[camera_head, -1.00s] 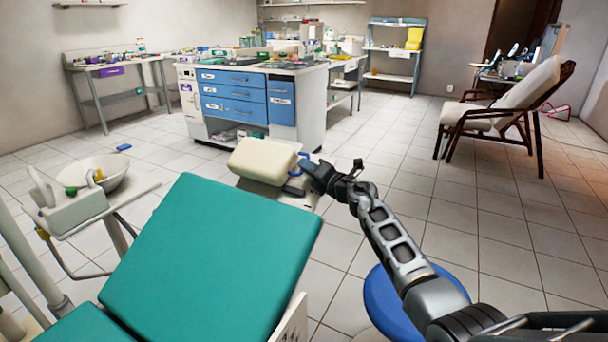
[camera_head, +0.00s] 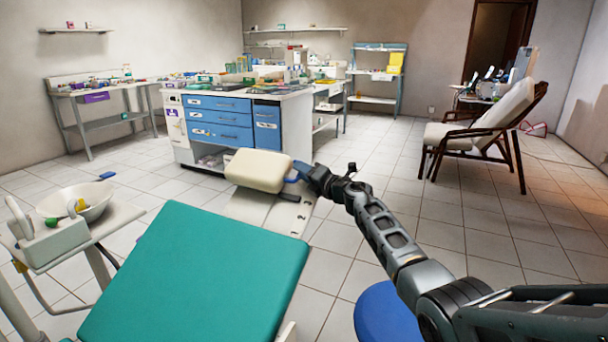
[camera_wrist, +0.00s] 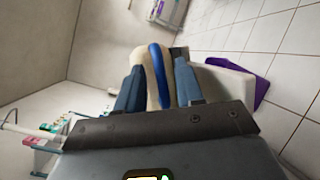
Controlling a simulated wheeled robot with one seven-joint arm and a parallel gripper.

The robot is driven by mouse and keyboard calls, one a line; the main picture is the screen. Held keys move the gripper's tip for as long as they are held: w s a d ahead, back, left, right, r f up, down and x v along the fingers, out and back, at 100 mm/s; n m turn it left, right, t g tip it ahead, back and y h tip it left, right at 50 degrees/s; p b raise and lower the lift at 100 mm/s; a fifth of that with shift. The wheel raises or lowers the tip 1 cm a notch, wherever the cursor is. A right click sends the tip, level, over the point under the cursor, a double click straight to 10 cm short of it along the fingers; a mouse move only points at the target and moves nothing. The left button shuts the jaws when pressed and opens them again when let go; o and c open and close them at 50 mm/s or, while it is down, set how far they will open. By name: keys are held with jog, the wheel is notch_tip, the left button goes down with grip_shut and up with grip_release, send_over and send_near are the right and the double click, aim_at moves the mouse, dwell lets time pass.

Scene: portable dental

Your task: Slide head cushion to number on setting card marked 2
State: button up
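The cream head cushion (camera_head: 258,170) sits beyond the top end of the green dental chair back (camera_head: 205,270). A pale plate (camera_head: 286,216) with small dark marks shows below and right of the cushion. I cannot read a number or make out the setting card. My gripper (camera_head: 306,172) is at the cushion's right side. In the wrist view, its two blue-grey fingers (camera_wrist: 158,92) stand on either side of a blue handle (camera_wrist: 158,72) with the cream cushion around it.
A basin (camera_head: 80,200) on a side unit stands left of the chair. A blue stool seat (camera_head: 385,312) is below my arm. A cabinet with blue drawers (camera_head: 220,118) stands behind. Open tiled floor lies to the right, before a wooden armchair (camera_head: 480,135).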

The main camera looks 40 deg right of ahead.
jog(key=s+p, duration=0.3)
jog(key=s, duration=0.4)
jog(key=shift+s+a, duration=0.35)
jog(key=shift+s, duration=0.05)
jog(key=shift+f, duration=0.1)
dwell(0.4)
